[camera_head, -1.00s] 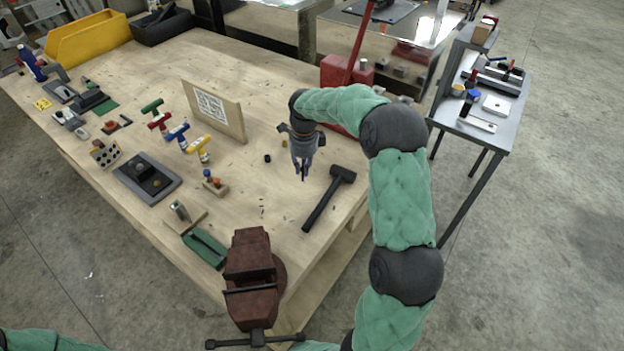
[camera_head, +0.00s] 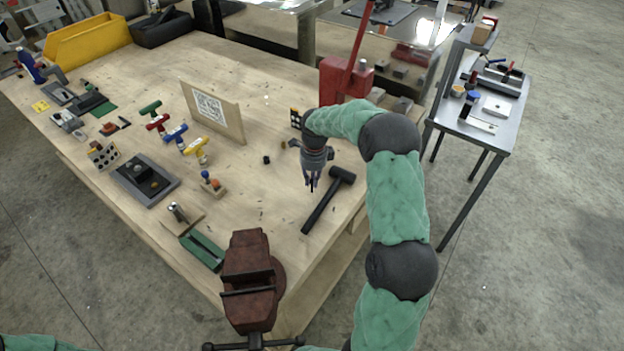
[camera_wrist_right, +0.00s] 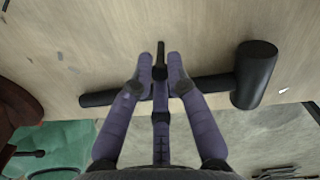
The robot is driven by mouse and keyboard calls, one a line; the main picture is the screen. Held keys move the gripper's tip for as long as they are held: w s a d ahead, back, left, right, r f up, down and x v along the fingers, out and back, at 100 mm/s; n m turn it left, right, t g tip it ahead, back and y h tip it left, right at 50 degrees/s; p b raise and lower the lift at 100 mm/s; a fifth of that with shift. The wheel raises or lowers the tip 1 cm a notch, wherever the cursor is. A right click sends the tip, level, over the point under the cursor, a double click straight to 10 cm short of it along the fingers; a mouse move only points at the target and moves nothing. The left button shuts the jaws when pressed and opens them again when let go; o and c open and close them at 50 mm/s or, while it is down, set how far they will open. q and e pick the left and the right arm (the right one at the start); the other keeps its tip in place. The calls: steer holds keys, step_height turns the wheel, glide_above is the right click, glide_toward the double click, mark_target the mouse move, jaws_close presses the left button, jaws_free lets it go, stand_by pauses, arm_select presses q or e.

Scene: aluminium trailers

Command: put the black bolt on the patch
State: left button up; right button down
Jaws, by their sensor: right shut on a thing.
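My right gripper (camera_head: 312,184) is above the right part of the wooden bench, just left of the black hammer. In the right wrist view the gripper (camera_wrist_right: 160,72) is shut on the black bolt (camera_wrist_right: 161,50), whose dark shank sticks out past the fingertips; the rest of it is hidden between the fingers. A small green flat patch (camera_head: 105,109) lies at the bench's far left, beside a black block. A yellow flat piece (camera_head: 40,105) lies further left. I cannot tell which one is the task's patch. My left gripper is out of view.
The black hammer (camera_head: 328,203) lies below the right gripper. A board with a printed code (camera_head: 213,112) stands mid-bench, near coloured T-handles (camera_head: 176,134). A rusty vise (camera_head: 250,280) is at the near corner, a red press (camera_head: 345,80) behind. Bare wood lies left of the gripper.

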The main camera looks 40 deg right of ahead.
steer(key=shift+f, duration=0.15)
steer(key=c, duration=1.2)
jaws_free()
steer(key=r+p, duration=0.1)
steer(key=r, duration=0.5)
steer(key=r+p, duration=0.1)
steer(key=r, duration=0.5)
steer(key=shift+s+d+r, duration=0.1)
steer(key=shift+d+r, duration=0.05)
steer(key=shift+d, duration=0.05)
